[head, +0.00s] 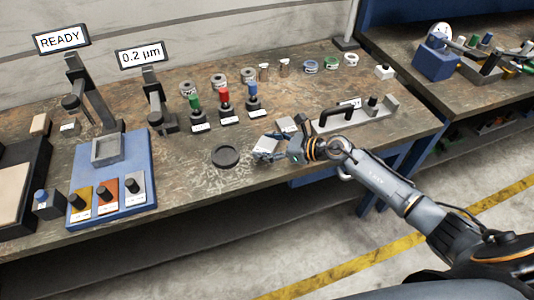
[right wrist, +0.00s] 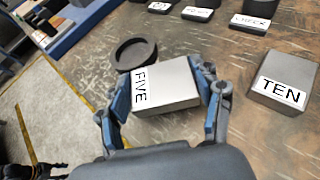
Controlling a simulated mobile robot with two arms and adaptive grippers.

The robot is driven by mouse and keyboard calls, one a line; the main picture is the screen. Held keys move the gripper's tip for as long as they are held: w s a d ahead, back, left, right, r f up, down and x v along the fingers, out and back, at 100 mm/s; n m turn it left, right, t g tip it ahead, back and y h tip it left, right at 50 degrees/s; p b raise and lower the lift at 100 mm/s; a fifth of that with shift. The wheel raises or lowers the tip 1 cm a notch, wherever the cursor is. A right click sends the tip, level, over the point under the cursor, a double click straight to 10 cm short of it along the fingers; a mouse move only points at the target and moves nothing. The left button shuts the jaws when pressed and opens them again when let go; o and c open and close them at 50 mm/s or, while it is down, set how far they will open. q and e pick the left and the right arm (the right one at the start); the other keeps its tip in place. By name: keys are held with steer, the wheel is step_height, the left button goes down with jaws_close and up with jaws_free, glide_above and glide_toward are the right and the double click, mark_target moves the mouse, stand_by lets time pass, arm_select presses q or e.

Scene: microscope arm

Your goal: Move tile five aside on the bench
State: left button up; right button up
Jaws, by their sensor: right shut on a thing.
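Tile five is a grey metal block with a white label reading FIVE (right wrist: 168,86). It sits between the fingers of my right gripper (right wrist: 164,90), which is shut on it. In the head view the tile (head: 266,144) shows small at the front part of the bench (head: 190,165), with my right gripper (head: 278,148) at it. I cannot tell whether the tile touches the bench. Another grey block labelled TEN (right wrist: 284,80) lies on the bench to the right in the right wrist view, apart from tile five. My left gripper is not in view.
A round black dish (head: 226,156) is just left of tile five. Behind stand pegs with green, red and blue tops (head: 224,98). A grey rack with a black handle (head: 352,115) is to the right. A blue stand (head: 112,190) is left. Bare bench lies between the dish and stand.

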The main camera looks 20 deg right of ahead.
mark_target(274, 152)
step_height(274, 152, down, 2)
steer(key=shift+w+f, duration=0.15)
steer(key=shift+f, duration=0.4)
steer(key=o, duration=1.7)
steer(key=shift+f, duration=0.2)
steer(key=shift+o, duration=0.2)
